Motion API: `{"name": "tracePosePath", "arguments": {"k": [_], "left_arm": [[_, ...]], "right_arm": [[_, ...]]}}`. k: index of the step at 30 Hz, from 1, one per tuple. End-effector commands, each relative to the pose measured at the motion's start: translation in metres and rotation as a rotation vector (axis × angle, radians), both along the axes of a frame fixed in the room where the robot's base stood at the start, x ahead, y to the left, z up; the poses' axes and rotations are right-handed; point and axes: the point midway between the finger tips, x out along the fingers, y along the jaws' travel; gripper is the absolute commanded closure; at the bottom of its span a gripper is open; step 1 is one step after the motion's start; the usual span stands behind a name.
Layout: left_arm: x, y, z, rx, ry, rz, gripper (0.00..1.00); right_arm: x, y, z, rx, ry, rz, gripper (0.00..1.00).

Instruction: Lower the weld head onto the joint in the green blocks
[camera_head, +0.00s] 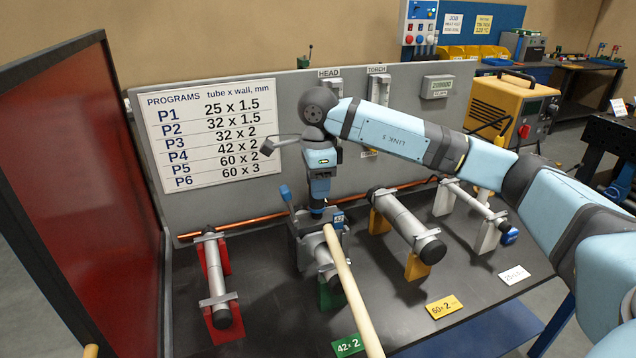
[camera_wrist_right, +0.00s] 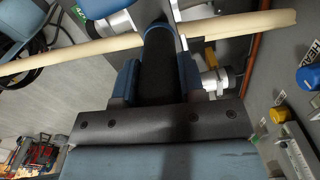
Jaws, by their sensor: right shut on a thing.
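My right gripper (camera_head: 318,208) is shut on the dark upright handle of the weld head (camera_head: 308,228), a grey block with a blue lever and a 42 tag. The handle (camera_wrist_right: 158,68) also shows between the fingers in the right wrist view. The head is upright at the far part of the grey tube (camera_head: 326,258) in the green blocks (camera_head: 330,296). The head and a beige hose (camera_head: 352,298) hide the joint, and I cannot tell whether the head touches the tube. My left gripper is not in view.
A tube on red blocks (camera_head: 216,278) lies left, one on yellow blocks (camera_head: 408,222) right, and one on white blocks (camera_head: 478,205) farther right. A board with the programs (camera_head: 215,130) stands close behind. A red panel (camera_head: 90,200) bounds the left side.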

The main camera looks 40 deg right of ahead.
Motion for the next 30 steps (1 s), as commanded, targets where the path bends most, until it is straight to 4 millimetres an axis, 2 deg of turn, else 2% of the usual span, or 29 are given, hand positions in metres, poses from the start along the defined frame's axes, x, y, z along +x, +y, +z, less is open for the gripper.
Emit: {"name": "tracePosePath", "arguments": {"k": [29, 30], "left_arm": [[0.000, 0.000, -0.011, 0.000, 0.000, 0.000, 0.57], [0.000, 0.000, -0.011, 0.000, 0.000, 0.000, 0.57]], "right_arm": [[0.000, 0.000, -0.014, 0.002, -0.004, 0.000, 1.00], [0.000, 0.000, -0.014, 0.002, -0.003, 0.000, 0.61]]}}
